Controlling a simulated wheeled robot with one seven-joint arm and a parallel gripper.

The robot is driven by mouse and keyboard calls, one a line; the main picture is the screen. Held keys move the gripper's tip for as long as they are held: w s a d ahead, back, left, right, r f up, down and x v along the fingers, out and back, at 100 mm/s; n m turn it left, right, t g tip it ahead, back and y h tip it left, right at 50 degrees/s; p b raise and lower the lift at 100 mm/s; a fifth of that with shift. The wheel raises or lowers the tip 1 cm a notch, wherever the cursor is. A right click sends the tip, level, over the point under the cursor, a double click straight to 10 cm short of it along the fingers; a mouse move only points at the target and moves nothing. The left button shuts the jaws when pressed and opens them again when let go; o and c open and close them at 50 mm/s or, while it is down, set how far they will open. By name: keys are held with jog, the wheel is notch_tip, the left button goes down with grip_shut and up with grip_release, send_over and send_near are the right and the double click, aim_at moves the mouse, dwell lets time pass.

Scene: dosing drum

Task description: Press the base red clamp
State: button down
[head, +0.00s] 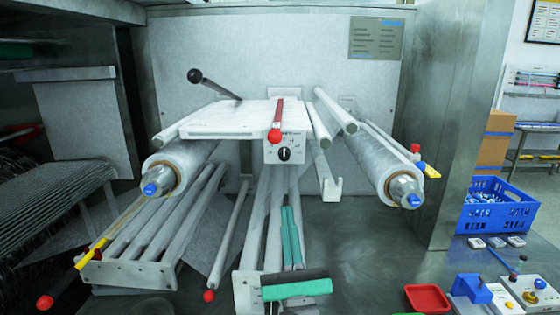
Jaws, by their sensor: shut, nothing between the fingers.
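No part is plainly marked as the base red clamp, so I cannot tell which red part it is. A red ball knob (209,296) sits low at centre left, on the end of a grey rod. A small red knob (415,148) is at the right, above the right roll. My gripper is not in view.
Film rolls with blue-tipped ends stand left (160,172) and right (385,165). A green-edged bar (297,288) is at the bottom centre. A red tray (428,298), a blue block (470,290) and a white box are lower right.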

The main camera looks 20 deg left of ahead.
jog(key=s+r+x, duration=0.1)
jog(key=x, duration=1.2)
jog(key=shift+s+r, duration=0.35)
jog(key=shift+s, duration=0.1)
jog(key=shift+d, duration=0.15)
